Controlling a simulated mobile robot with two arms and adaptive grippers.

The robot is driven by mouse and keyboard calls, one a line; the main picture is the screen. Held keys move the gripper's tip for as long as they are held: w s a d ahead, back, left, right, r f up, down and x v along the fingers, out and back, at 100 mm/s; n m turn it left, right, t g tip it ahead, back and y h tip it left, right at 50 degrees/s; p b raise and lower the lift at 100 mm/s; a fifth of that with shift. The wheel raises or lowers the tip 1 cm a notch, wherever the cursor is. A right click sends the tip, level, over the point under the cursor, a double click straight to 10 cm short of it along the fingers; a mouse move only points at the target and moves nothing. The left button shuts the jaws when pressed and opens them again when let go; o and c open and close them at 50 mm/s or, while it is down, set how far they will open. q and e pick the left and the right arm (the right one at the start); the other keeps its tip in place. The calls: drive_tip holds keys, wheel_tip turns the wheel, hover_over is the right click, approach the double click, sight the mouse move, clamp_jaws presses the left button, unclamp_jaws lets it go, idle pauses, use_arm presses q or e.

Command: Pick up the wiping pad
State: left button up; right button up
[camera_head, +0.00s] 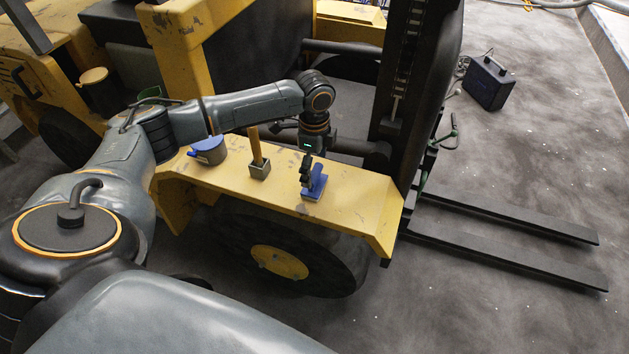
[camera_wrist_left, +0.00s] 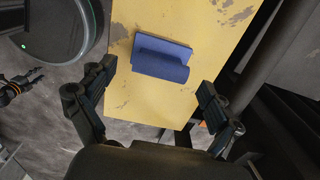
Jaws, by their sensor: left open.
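The wiping pad (camera_head: 317,183) is blue with a raised grip. It rests on the flat yellow fender (camera_head: 352,200) of the forklift. In the left wrist view the pad (camera_wrist_left: 161,58) lies beyond the fingertips, with its long side running across the picture. My left gripper (camera_head: 305,175) points down over the fender, close beside the pad in the head view. In the wrist view its fingers (camera_wrist_left: 157,82) are spread wide with nothing between them. Whether a finger touches the pad cannot be told.
The dark mast (camera_head: 416,75) rises on the right. Forks (camera_head: 510,257) and a dark case (camera_head: 488,83) are farther right.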

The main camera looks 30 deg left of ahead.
sight(314, 172)
use_arm(q)
drive_tip(key=shift+f, duration=1.3)
drive_tip(key=c, duration=1.3)
drive_tip(key=shift+o, duration=0.2)
drive_tip(key=shift+r, duration=0.1)
wheel_tip(314, 172, up, 10)
drive_tip(key=shift+f, duration=0.1)
